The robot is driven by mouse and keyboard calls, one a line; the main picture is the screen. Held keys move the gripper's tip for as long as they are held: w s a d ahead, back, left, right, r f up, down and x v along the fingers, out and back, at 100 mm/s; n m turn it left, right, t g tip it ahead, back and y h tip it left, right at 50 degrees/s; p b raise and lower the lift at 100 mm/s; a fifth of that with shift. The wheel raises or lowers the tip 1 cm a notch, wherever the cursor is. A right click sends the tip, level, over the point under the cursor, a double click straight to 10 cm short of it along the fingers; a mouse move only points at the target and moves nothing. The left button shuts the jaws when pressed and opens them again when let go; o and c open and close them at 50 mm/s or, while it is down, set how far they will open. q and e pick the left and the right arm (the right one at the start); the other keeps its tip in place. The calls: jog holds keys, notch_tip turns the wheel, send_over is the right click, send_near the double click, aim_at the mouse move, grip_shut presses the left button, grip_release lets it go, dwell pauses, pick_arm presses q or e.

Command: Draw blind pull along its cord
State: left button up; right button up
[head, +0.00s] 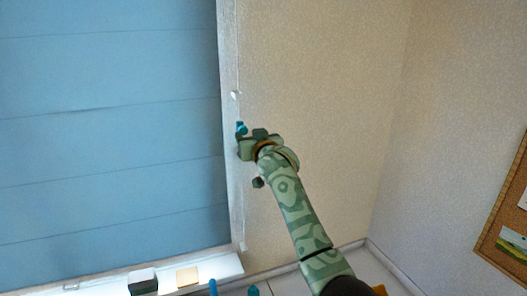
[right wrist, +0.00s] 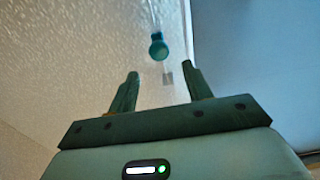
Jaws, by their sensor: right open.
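The blind pull (head: 240,128) is a small teal knob on a thin pale cord (head: 237,50) beside the window frame. It also shows in the right wrist view (right wrist: 158,47), beyond the fingertips. My right gripper (head: 243,142) is just below the pull in the head view. Its two green fingers (right wrist: 159,76) are apart with nothing held between them. A gap seems to remain between the fingertips and the pull. The blue blind (head: 110,120) covers the window on the left. My left gripper is not in view.
A small white piece (head: 235,95) sits on the cord line above the pull. A white sill (head: 217,268) below the blind bears a dark-sided block (head: 142,281) and a tan block (head: 187,277). A cork board (head: 502,240) hangs at right. The wall between is bare.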

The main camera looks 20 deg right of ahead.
jog(key=s+b, duration=0.1)
jog(key=s, duration=1)
jog(key=shift+d+b, duration=0.15)
jog(key=shift+b, duration=0.25)
